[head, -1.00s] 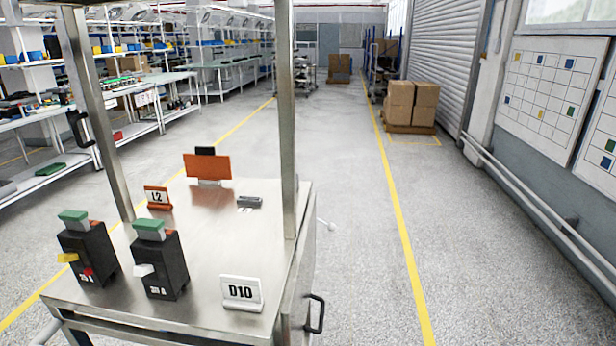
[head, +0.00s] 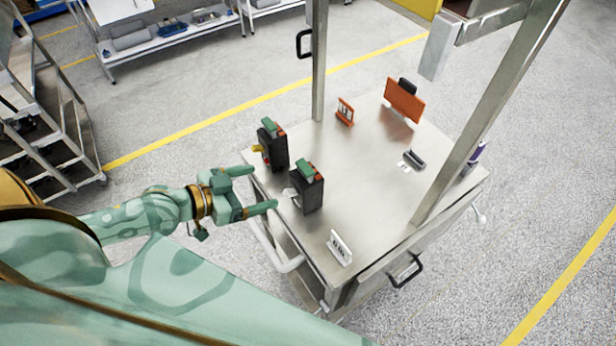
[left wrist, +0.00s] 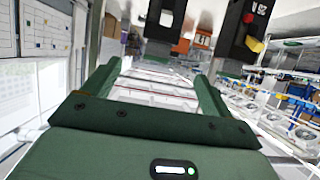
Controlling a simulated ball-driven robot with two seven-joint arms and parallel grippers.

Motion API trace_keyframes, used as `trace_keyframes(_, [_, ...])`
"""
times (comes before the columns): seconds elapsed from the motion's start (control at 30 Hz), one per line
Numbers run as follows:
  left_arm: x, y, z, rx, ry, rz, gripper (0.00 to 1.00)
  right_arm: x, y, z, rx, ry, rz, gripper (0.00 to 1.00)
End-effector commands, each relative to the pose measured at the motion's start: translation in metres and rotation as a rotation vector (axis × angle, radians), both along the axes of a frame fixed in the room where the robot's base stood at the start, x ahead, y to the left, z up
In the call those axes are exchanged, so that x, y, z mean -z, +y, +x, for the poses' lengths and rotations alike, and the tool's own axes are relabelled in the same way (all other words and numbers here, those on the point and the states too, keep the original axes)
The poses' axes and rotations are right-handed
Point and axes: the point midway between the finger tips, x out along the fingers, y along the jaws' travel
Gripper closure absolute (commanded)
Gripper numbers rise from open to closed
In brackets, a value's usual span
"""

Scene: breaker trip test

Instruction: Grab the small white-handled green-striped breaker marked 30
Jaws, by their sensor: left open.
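The white-handled breaker (head: 308,191) is a black block with a green top, upright near the cart's front-left edge. Its white handle sticks out to the left; its marking is unreadable here. A similar black breaker (head: 273,148) with a yellow handle and a red part stands behind it to the left. My left gripper (head: 263,188) is open and empty just off the cart's edge, its fingers pointing towards the breakers without visible contact. In the left wrist view, the white-handled breaker (left wrist: 164,22) is at the top, beyond the open fingers (left wrist: 158,72). My right gripper is out of view.
The steel cart top (head: 350,180) also carries a D10 sign (head: 340,248), an L2 sign (head: 345,112), an orange panel (head: 403,100) and a small dark item (head: 413,160). Metal posts (head: 319,60) rise from the cart. Its middle is clear.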

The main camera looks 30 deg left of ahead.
Motion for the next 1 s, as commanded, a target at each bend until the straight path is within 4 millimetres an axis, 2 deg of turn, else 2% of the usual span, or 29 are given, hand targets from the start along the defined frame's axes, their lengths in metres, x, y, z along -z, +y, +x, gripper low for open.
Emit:
trace_keyframes(0.2, [0.021,-0.025,0.044,-0.003,-0.005,-0.004,0.15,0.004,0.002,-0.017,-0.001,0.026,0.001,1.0])
trace_keyframes(0.33, [0.032,-0.038,0.065,-0.003,-0.003,-0.004,0.15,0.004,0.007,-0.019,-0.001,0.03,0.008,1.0])
trace_keyframes(0.63, [0.046,-0.052,0.088,-0.003,-0.002,-0.003,0.15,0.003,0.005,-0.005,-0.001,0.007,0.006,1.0])
trace_keyframes(0.83, [0.062,-0.067,0.111,-0.002,-0.002,-0.001,0.15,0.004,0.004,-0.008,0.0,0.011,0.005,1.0])
trace_keyframes(1.0, [0.066,-0.071,0.118,-0.001,-0.001,0.001,0.15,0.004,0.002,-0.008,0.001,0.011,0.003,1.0])
